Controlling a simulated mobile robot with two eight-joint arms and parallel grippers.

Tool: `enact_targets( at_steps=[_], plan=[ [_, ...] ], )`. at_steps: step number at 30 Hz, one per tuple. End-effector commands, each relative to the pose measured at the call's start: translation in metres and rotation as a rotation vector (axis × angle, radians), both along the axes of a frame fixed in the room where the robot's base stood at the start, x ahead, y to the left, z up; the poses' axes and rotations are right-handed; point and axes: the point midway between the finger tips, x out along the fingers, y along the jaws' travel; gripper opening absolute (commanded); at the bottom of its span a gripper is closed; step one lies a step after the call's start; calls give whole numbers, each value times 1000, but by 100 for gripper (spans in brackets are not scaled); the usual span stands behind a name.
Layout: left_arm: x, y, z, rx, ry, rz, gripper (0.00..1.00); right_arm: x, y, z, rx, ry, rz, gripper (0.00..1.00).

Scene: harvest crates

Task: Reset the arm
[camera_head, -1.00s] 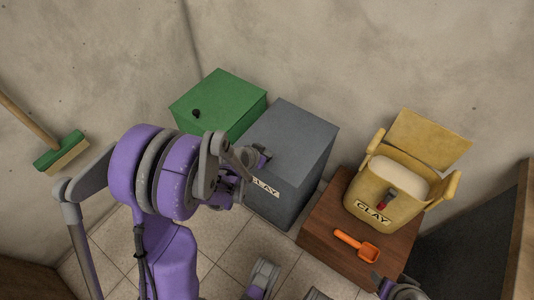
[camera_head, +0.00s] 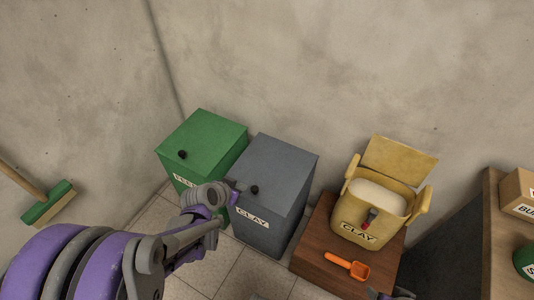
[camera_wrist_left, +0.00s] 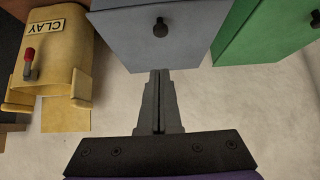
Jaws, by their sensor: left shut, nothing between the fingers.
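My left arm comes in from the lower left in the head view. Its gripper (camera_head: 238,185) is in front of the grey CLAY bin (camera_head: 285,165), near the bin's black knob. In the left wrist view the two fingers (camera_wrist_left: 159,78) are shut together with nothing between them, pointing toward the grey bin (camera_wrist_left: 120,45); I cannot tell whether they touch it.
A green bin (camera_head: 215,140) stands left of the grey one. A green broom (camera_head: 48,203) leans at left. A shelf with a box (camera_head: 518,190) is at right.

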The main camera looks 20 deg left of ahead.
Motion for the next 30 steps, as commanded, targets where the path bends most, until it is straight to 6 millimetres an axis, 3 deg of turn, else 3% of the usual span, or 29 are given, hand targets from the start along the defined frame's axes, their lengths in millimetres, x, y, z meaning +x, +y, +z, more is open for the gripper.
enact_targets(
  at_steps=[7, 10, 14, 21, 25, 30],
  plan=[
    [-1, -1, 3, -1, 2, -1, 0, 0, 0, 1, 0, -1, 0, 65],
    [-6, -12, 18, -7, 20, -5, 0, 0, 0, 11, 0, -3, 0, 65],
    [-26, -40, 57, -23, 76, -12, 0, 2, 0, 35, 0, -11, 0, 65],
    [-86, -88, 135, -26, 206, 10, 0, 10, 0, 88, 0, -30, 0, 65],
    [-113, -98, 164, -10, 249, 37, 0, 15, 0, 110, 0, -40, 0, 65],
    [-133, -102, 183, 4, 274, 65, 0, 20, 0, 125, 0, -48, 0, 65]
  ],
)
